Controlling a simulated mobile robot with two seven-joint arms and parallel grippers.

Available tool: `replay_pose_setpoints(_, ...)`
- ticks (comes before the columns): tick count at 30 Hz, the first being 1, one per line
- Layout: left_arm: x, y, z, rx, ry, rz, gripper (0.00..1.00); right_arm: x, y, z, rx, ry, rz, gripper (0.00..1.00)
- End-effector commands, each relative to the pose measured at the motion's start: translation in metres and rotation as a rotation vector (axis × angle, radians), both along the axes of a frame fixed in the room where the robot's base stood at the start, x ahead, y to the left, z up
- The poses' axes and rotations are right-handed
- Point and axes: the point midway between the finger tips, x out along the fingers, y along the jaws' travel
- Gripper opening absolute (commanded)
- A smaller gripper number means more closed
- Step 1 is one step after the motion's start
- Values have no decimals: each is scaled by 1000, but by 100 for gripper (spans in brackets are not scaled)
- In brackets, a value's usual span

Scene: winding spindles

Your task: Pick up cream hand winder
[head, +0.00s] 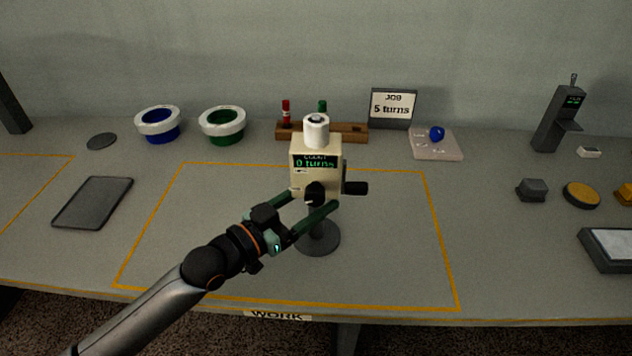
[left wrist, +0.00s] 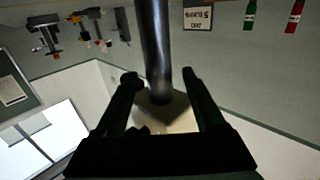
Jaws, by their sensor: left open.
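The cream hand winder (head: 302,148) stands upright on a dark post with a round base (head: 317,240), inside the orange outline on the table. Its display reads "0 turns". A white spool (head: 316,132) sits on top and a black crank knob (head: 356,188) sticks out to the right. My left gripper (head: 314,198) is open, at the lower part of the winder, with its fingers on either side of the post. In the left wrist view the dark post (left wrist: 157,45) lies between the open fingertips (left wrist: 163,82), and the winder's pale underside (left wrist: 165,115) shows beyond. My right gripper is not seen.
Blue (head: 159,125) and green (head: 222,126) rings, a wooden rack (head: 350,133) and a "5 turns" sign (head: 391,107) stand behind. A dark tablet (head: 93,203) lies left. A grey stand device (head: 560,120) and small parts lie right. Table around the winder is clear.

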Motion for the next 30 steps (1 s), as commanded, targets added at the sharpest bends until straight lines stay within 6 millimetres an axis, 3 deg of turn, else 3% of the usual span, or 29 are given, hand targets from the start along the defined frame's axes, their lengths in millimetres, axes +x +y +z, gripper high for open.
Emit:
replay_pose_setpoints(7, 25, -24, 0, -2, -1, 0, 71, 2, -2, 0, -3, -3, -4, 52)
replay_pose_setpoints(16, 27, -27, 0, -1, 0, 0, 70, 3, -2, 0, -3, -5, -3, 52)
replay_pose_setpoints(30, 27, -27, 0, -1, 0, 0, 17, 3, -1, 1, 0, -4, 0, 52)
